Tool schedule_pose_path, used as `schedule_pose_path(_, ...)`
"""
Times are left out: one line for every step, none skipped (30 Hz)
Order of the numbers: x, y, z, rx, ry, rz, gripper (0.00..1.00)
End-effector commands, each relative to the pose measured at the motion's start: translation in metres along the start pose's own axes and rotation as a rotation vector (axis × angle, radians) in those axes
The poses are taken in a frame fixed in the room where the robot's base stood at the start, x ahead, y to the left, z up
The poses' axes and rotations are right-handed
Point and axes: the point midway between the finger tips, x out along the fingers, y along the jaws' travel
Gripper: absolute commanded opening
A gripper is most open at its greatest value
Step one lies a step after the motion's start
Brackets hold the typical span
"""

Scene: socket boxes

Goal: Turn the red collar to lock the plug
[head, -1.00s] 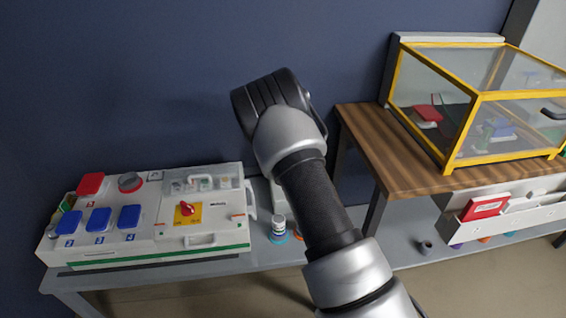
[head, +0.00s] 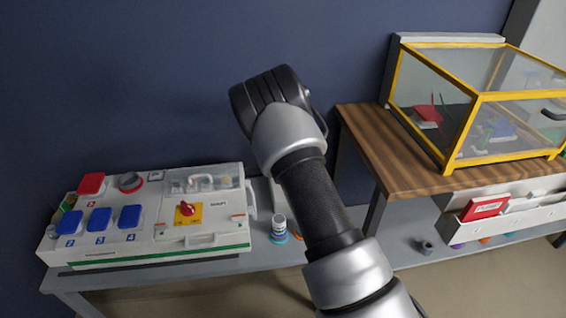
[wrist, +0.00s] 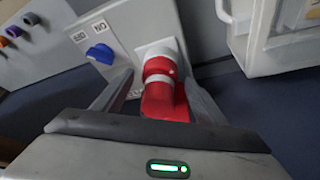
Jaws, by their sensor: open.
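In the wrist view a red plug (wrist: 165,102) sits in a white socket (wrist: 158,47) on a pale box face (wrist: 140,22). A red collar (wrist: 159,67) rings the plug near the socket, with a white band below it. My gripper (wrist: 158,92) is open, one finger on each side of the red plug. I cannot tell whether either finger touches it. The plug's near end is partly hidden by my gripper's body. In the head view my arm hides the gripper and the plug.
A blue knob (wrist: 100,53) with OFF and ON labels is left of the socket. In the head view, a white panel box (head: 150,245) stands on the grey bench at left, a small bottle (head: 279,225) beside it. A yellow-framed case (head: 478,95) sits at right.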

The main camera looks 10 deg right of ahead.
Motion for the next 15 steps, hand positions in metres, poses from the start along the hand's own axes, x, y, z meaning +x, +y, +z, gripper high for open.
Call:
schedule_pose_path(-0.011, -0.001, -0.002, 0.0, 0.002, -0.002, 0.65)
schedule_pose_path(-0.017, -0.001, -0.002, 0.0, 0.002, -0.002, 0.65)
schedule_pose_path(-0.026, -0.001, -0.002, 0.0, 0.002, -0.003, 0.65)
schedule_pose_path(-0.033, -0.002, -0.002, 0.0, 0.002, -0.003, 0.65)
schedule_pose_path(-0.041, -0.001, -0.002, 0.0, 0.003, -0.003, 0.65)
schedule_pose_path(-0.051, -0.001, -0.002, 0.0, 0.002, -0.003, 0.65)
schedule_pose_path(-0.059, -0.001, -0.002, -0.001, 0.002, -0.003, 0.65)
schedule_pose_path(-0.066, -0.001, -0.002, -0.002, 0.002, -0.003, 0.65)
schedule_pose_path(-0.076, -0.002, -0.002, -0.001, 0.002, -0.003, 0.65)
schedule_pose_path(-0.083, -0.001, -0.001, 0.0, 0.001, -0.003, 0.65)
schedule_pose_path(-0.091, -0.001, -0.002, 0.0, 0.002, -0.003, 0.65)
schedule_pose_path(-0.1, -0.002, -0.002, 0.0, 0.002, -0.004, 0.65)
schedule_pose_path(-0.107, -0.002, -0.002, 0.0, 0.002, -0.004, 0.65)
schedule_pose_path(-0.114, -0.001, -0.001, 0.0, 0.002, -0.003, 0.65)
schedule_pose_path(-0.123, -0.001, -0.002, 0.0, 0.002, -0.003, 0.65)
